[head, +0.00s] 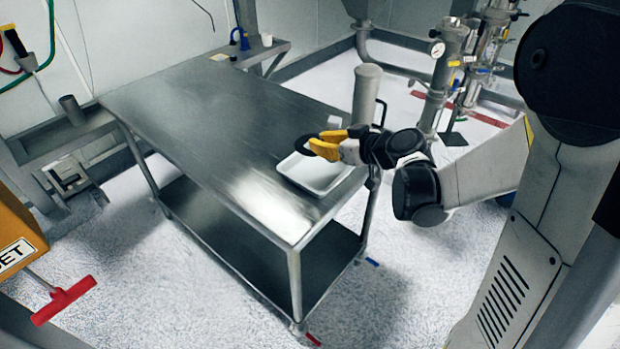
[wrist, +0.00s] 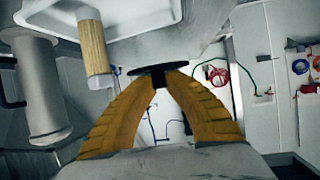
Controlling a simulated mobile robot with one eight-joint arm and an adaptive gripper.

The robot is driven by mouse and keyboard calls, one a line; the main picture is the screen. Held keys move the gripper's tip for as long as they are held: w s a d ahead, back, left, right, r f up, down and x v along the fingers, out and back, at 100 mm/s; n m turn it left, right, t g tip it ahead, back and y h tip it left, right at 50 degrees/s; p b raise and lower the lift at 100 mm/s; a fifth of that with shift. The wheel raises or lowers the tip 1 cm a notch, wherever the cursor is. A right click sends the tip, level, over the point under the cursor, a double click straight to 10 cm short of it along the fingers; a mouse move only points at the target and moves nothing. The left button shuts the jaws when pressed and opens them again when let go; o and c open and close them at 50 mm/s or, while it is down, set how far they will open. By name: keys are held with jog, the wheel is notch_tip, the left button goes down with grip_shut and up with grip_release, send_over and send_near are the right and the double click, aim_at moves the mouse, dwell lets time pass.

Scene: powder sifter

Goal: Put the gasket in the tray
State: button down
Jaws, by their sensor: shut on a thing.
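The gasket, a black ring (head: 303,146), is held at the tips of my gripper's yellow fingers (head: 326,145). In the wrist view the gasket (wrist: 152,69) appears as a thin dark disc edge-on between the fingertips (wrist: 158,76). My gripper is shut on it. The tray (head: 318,189) is white and shallow and sits near the right edge of the steel table. In the head view the gasket appears above the tray's far left rim, apart from it. My gripper hides part of the tray's far side. The tray's bare floor shows in front.
The steel table (head: 200,120) is mostly bare left of the tray. A small white object (head: 334,121) stands just behind my gripper. A grey metal column (head: 366,92) rises beside the table. A blue item (head: 240,39) lies at the back.

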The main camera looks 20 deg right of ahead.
aim_at(320, 181)
jog(key=f+b, duration=0.2)
jog(key=f, duration=0.2)
jog(key=w+f+n+y+b, duration=0.1)
jog(key=f+b, duration=0.1)
jog(key=f, duration=0.2)
jog(key=w+d+f+y+b, duration=0.1)
jog(key=f+b, duration=0.2)
jog(key=f, duration=0.2)
jog(key=shift+w+f+n+g, duration=0.1)
jog(key=shift+w+n+g, duration=0.1)
jog(key=shift+n+g, duration=0.15)
jog(key=shift+a, duration=0.1)
jog(key=c, duration=1.4)
grip_release()
jog(key=shift+c, duration=0.2)
